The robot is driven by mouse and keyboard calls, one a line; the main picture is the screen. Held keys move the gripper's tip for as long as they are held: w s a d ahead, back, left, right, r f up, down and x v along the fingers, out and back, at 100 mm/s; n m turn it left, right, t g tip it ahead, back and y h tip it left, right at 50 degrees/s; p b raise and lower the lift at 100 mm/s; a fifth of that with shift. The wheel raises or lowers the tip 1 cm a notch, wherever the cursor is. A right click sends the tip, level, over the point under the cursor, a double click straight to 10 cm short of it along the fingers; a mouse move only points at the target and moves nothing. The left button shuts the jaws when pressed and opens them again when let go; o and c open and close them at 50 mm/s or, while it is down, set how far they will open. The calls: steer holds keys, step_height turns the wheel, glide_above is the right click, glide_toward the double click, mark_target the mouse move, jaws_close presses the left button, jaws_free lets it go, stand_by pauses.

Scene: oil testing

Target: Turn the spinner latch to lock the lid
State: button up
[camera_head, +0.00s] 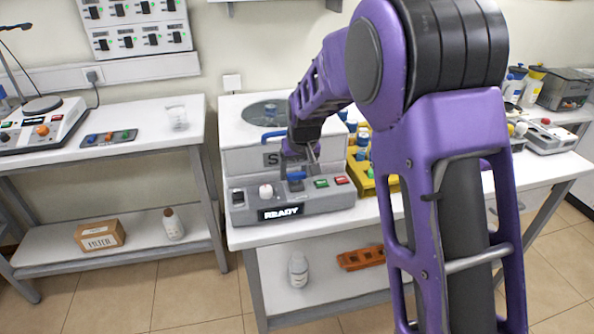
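The spinner (250,157) is a grey and white machine on the middle table. Its front panel carries a sign reading READY. Its round lid (262,113) lies on top and looks closed, with a blue handle (272,135) at its front edge. A small blue part (296,177) on the front panel looks like the latch; its exact turn is too small to tell. My gripper (314,156) points down just above and right of that blue part. Whether it touches it, and how far its fingers are apart, cannot be made out.
On the panel are a white knob (266,191), a green button (321,183) and a red button (342,180). A yellow rack (366,185) with blue-capped bottles stands close on the right. The left table (150,140) holds other equipment.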

steer(key=shift+o, duration=1)
steer(key=p+v, duration=0.1)
steer(key=v, duration=1.6)
steer(key=shift+s+r, duration=0.15)
steer(key=shift+s, duration=0.05)
